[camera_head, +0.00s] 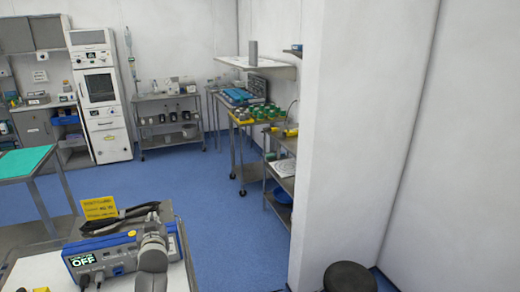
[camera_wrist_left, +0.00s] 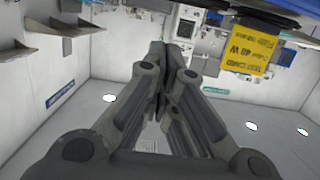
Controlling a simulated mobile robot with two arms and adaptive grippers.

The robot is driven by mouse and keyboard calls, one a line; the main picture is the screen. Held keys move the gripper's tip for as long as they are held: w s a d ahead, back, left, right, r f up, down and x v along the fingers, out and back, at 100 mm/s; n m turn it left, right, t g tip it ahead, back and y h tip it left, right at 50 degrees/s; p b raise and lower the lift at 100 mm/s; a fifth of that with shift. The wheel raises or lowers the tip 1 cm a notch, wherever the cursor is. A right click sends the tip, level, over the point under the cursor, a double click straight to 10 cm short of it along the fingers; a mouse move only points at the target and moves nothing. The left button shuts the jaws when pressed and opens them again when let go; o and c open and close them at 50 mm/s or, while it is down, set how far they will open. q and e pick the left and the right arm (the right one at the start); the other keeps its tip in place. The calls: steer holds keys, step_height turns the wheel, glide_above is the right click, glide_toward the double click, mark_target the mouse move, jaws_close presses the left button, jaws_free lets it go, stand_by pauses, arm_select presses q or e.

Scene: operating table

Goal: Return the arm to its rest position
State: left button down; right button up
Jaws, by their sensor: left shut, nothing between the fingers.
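My left gripper (camera_head: 153,240) is low in the head view, in front of the right part of a blue and white device (camera_head: 110,262). In the left wrist view its two dark grey fingers (camera_wrist_left: 164,62) lie together with nothing between them. The device's display reads OFF. A yellow card (camera_head: 98,207) stands at the device's back; it also shows at the upper right of the left wrist view (camera_wrist_left: 252,48), apart from the fingers. My right gripper is in neither view.
Black items (camera_head: 120,222) lie on top of the device. A green-topped table (camera_head: 25,162) stands at the left. A white wall column (camera_head: 345,130) and a dark round stool (camera_head: 350,277) are at the right. Blue floor (camera_head: 190,185) lies open in the middle.

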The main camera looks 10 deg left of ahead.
arm_select(q)
steer(key=s+d+f+m+g+h, duration=0.35)
steer(key=s+d, duration=0.45)
steer(key=s, duration=0.6)
steer(key=s+d+f+m+g+h, duration=0.25)
steer(key=s+d+f, duration=0.35)
steer(key=s, duration=0.9)
steer(key=s+d+f+m+g+h, duration=0.2)
steer(key=s+d+f+g, duration=0.15)
steer(key=s+d, duration=0.8)
steer(key=s+a+f+g+b, duration=0.1)
steer(key=s+f, duration=0.1)
steer(key=f, duration=1.2)
steer(key=s+a+f+g+b, duration=0.1)
steer(key=s+f, duration=0.1)
steer(key=f, duration=1.2)
steer(key=s+a+f+b, duration=0.2)
steer(key=s+a+f, duration=0.1)
steer(key=s+f, duration=1.3)
steer(key=shift+s+f+g, duration=0.35)
steer(key=shift+f+g, duration=0.1)
steer(key=shift+f, duration=0.45)
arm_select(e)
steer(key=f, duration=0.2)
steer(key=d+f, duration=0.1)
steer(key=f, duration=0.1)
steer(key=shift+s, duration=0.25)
